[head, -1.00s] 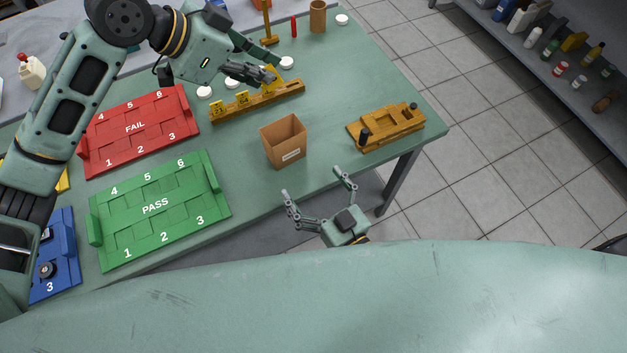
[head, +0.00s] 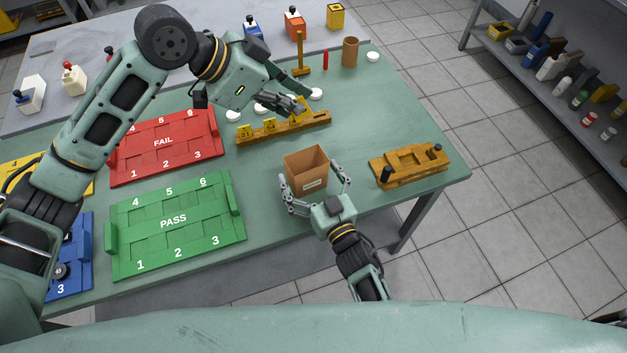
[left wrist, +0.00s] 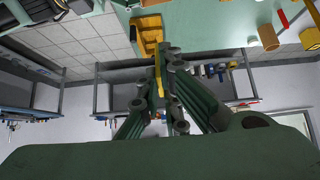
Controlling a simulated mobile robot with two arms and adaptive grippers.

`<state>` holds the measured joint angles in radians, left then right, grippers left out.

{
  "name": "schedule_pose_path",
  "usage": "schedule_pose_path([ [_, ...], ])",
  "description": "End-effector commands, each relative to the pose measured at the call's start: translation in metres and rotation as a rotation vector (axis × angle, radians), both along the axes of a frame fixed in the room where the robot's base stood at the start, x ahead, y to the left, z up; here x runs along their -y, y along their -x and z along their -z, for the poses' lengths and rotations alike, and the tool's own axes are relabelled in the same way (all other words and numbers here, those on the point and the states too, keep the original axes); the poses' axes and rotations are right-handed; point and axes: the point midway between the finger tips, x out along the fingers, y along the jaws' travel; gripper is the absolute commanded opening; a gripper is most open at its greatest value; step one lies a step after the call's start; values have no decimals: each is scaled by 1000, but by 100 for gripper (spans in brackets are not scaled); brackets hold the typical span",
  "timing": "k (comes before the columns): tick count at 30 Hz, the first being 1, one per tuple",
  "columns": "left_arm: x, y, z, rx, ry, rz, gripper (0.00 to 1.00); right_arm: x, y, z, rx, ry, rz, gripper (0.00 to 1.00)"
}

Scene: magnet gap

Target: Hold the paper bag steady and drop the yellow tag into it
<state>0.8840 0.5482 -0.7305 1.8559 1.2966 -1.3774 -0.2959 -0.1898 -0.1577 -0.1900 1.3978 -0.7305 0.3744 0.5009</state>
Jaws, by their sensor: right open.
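My left gripper (head: 298,108) is at the right part of the wooden tag rack (head: 270,133). It is shut on a yellow tag (head: 293,115), which shows as a thin yellow strip between the fingers in the left wrist view (left wrist: 159,72). The fingers partly hide this tag, and I cannot tell whether it touches the rack. Two more numbered yellow tags (head: 244,132) stand in the rack.
A wooden fixture (head: 409,166) with dark knobs stands right of the bag. Red FAIL (head: 165,160) and green PASS (head: 176,247) trays lie to the left. White discs (head: 316,94), a wooden stand (head: 302,66) and a brown cup (head: 350,53) are behind the rack.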

Motion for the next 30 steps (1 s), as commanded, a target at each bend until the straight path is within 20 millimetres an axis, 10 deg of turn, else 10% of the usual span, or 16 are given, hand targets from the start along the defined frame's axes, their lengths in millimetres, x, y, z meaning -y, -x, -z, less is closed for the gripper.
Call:
schedule_pose_path([
  [7,0,0,0,0,0,0,0,0,0,0,0,0,0,94],
  [24,0,0,0,0,0,0,0,0,0,0,0,0,0,48],
  [30,-6,-2,34,-7,1,-2,0,0,0,0,0,0,0,48],
])
